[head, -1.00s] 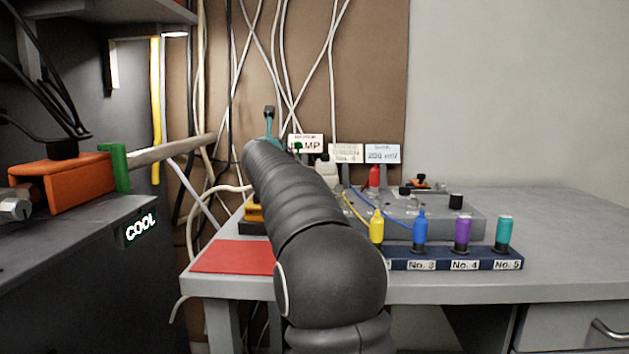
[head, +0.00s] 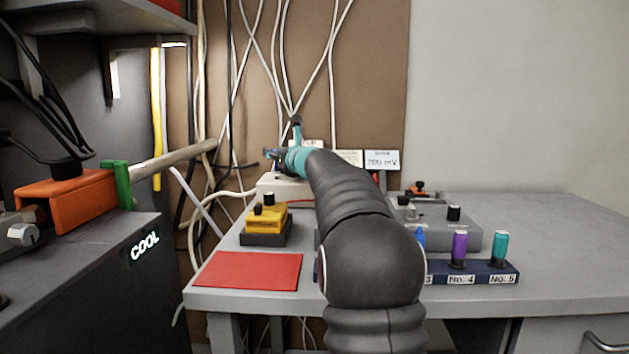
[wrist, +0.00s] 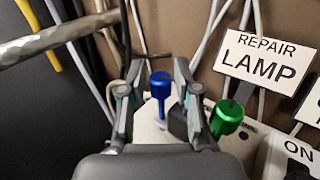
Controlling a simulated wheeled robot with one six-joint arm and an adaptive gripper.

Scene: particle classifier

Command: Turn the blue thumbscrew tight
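The blue thumbscrew (wrist: 160,88) stands on a pale box (wrist: 150,135) in the wrist view, its knob at the top of a thin blue stem. My gripper (wrist: 158,72) is open, with one finger on each side of the blue knob and visible gaps between them. The knob appears between the fingers, but I cannot tell whether it is at their depth. A green knob (wrist: 227,118) stands just right of the right finger. In the head view my gripper (head: 276,155) is small above the pale box (head: 285,187), and the thumbscrew cannot be made out.
A "REPAIR LAMP" sign (wrist: 265,60) stands behind the green knob. A yellow device (head: 266,219) and a red mat (head: 248,270) lie on the bench's left. A rack (head: 478,268) with coloured plugs is right of my arm. A brown rod (head: 172,158) juts in from the left.

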